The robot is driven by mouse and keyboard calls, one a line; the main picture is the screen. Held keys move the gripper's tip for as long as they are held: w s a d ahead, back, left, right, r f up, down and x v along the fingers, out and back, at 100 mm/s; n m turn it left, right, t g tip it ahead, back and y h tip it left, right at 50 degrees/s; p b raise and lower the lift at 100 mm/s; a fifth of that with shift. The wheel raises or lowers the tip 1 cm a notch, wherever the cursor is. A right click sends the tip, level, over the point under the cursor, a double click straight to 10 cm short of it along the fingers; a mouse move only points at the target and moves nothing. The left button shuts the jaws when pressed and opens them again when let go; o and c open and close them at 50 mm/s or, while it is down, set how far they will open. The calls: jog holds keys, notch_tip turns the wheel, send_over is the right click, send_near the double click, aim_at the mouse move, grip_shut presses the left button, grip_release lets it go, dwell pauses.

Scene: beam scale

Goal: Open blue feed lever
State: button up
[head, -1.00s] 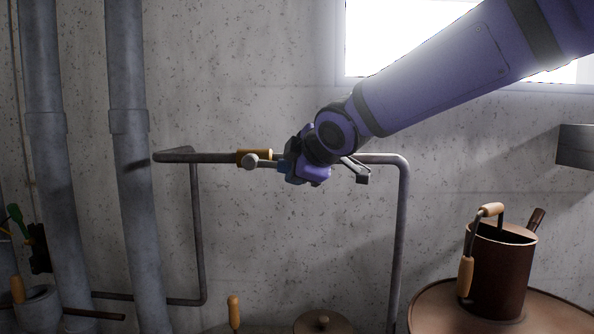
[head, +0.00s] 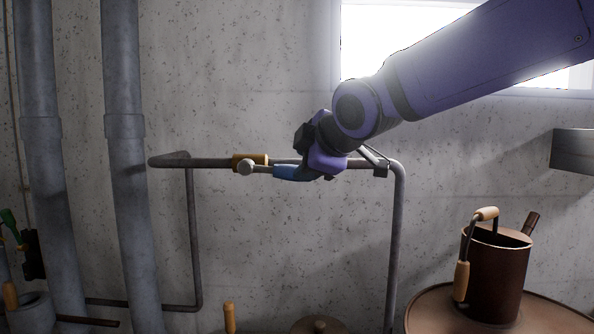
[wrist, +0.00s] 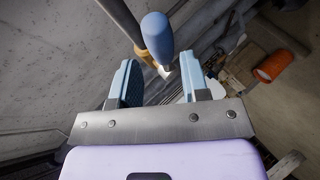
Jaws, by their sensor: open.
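The blue feed lever (head: 291,173) has a blue grip on a short metal rod that runs right from a round pale hub. It lies roughly level, just in front of the horizontal pipe (head: 213,162). In the wrist view the blue grip (wrist: 157,33) stands ahead of my gripper (wrist: 157,80), roughly in line with the gap between its fingers. My gripper is open, with nothing between the pale blue fingers. In the head view my gripper (head: 314,158) is at the grip's right end; its fingers are mostly hidden there, and I cannot tell whether it touches the grip.
A brass-coloured collar (head: 250,161) sits on the pipe by the hub. A grey lever-like piece (head: 376,162) shows behind my wrist. Thick vertical pipes (head: 126,180) stand at left. A brown can (head: 497,272) stands on a round top at lower right.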

jog(key=shift+v, duration=2.25)
jog(key=shift+d, duration=0.15)
jog(key=s+d+f+m+g+h, duration=0.1)
jog(key=s+d+f+m+h, duration=0.15)
jog(key=s+d+m, duration=0.4)
jog(key=s+d+f+m+g+h, duration=0.1)
jog(key=d+f+m, duration=0.25)
jog(key=d, duration=0.65)
jog(key=s+d+f+m+g+h, duration=0.1)
jog(key=s+d+f+m, duration=0.3)
jog(key=s+d, duration=0.1)
jog(key=s+d+f+m+g+h, duration=0.1)
jog(key=s+d+f+m, duration=0.3)
jog(key=s, duration=0.4)
jog(key=shift+s+d+f+m+g, duration=0.4)
jog(key=shift+f+m+g, duration=0.2)
jog(key=shift+f+g, duration=0.15)
